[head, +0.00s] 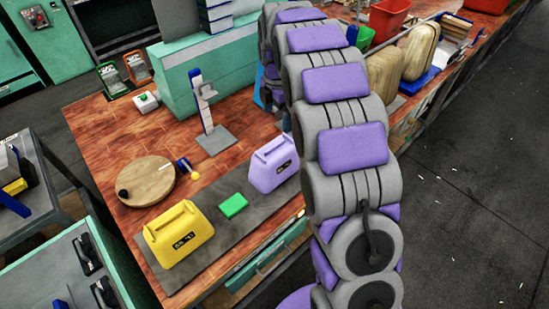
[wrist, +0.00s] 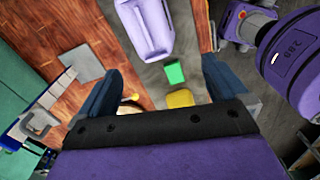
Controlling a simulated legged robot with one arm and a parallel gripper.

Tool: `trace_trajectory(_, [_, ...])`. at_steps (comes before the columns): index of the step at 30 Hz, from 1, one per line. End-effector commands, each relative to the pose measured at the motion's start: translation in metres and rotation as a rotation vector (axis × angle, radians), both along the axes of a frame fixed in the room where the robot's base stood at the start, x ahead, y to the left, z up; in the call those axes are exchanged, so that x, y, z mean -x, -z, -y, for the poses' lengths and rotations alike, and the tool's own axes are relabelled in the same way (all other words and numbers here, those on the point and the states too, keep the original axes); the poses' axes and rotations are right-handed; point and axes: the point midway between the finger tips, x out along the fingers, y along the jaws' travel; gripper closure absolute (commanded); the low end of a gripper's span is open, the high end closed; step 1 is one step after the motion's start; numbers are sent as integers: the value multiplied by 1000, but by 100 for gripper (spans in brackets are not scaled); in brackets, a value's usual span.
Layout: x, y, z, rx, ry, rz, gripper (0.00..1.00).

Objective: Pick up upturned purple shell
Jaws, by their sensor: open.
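The purple shell (head: 273,166) stands on a dark grey mat on the wooden bench, with its bar-like handle on top and a small dark label on its front. In the wrist view the purple shell (wrist: 146,30) lies beyond the fingertips, cut by the top edge. My gripper (wrist: 161,68) is open, its two dark blue fingers wide apart with nothing between them. The shell is ahead of the fingers, with no contact visible. In the head view my gripper is hidden behind my arm.
A green block (head: 232,206) and a yellow shell (head: 180,236) share the mat (head: 215,230) with the purple shell. A round wooden board (head: 147,181) and an upright stand (head: 208,115) are behind them. Red bins (head: 389,17) stand farther along the bench. Open floor lies right.

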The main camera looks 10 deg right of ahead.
Motion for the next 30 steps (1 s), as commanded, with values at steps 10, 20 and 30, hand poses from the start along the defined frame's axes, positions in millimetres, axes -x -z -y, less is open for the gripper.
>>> trace_trajectory(10, [-27,19,-1,-4,-165,11,0])
trace_trajectory(20, [-26,73,0,-4,-162,6,0])
trace_trajectory(30, [-27,132,-1,-4,-162,10,0])
